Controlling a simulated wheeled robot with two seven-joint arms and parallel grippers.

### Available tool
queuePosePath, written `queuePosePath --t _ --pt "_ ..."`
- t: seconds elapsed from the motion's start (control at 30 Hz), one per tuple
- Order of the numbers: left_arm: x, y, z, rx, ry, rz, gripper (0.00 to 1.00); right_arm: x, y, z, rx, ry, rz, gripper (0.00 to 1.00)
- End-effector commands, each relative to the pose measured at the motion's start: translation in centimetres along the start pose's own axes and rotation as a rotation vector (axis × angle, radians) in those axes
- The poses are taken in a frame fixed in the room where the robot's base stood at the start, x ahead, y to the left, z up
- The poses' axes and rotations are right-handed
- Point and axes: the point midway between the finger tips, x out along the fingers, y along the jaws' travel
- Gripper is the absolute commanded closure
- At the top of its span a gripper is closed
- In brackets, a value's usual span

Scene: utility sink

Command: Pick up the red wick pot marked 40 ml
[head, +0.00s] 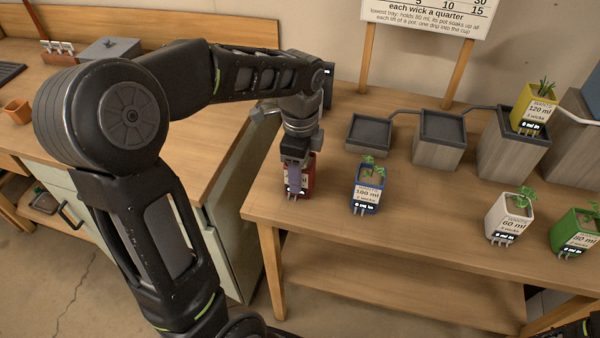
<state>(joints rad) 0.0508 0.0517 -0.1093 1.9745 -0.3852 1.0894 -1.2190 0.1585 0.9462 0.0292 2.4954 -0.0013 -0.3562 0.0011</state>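A red pot (309,183) stands at the left end of the wooden table (400,250). My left gripper (297,178) reaches down over it from above, with a finger in front of the pot's face. The finger covers most of its label, so I cannot read the volume. Whether the fingers are closed on the pot or just around it cannot be told. The pot looks upright and at table level. My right gripper is not in view.
A blue pot marked 100 ml (367,195) stands close to the right of the red one. Farther right are a white 60 ml pot (508,220) and a green 80 ml pot (574,235). A yellow 120 ml pot (532,110) sits on a stepped tray block behind.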

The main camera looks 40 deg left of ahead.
Motion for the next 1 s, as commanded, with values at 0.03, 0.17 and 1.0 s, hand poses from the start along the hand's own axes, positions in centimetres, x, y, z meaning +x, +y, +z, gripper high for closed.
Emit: queuePosePath --t 0.03,0.17,1.0 --pt "0.0 0.0 0.0 0.000 0.000 0.000 0.89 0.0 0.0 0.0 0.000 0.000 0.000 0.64" --pt "0.0 0.0 0.0 0.000 0.000 -0.001 0.97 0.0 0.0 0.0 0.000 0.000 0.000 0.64" --pt "-9.3 -0.1 0.0 0.001 0.001 -0.003 0.97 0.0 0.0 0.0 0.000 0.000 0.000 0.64"
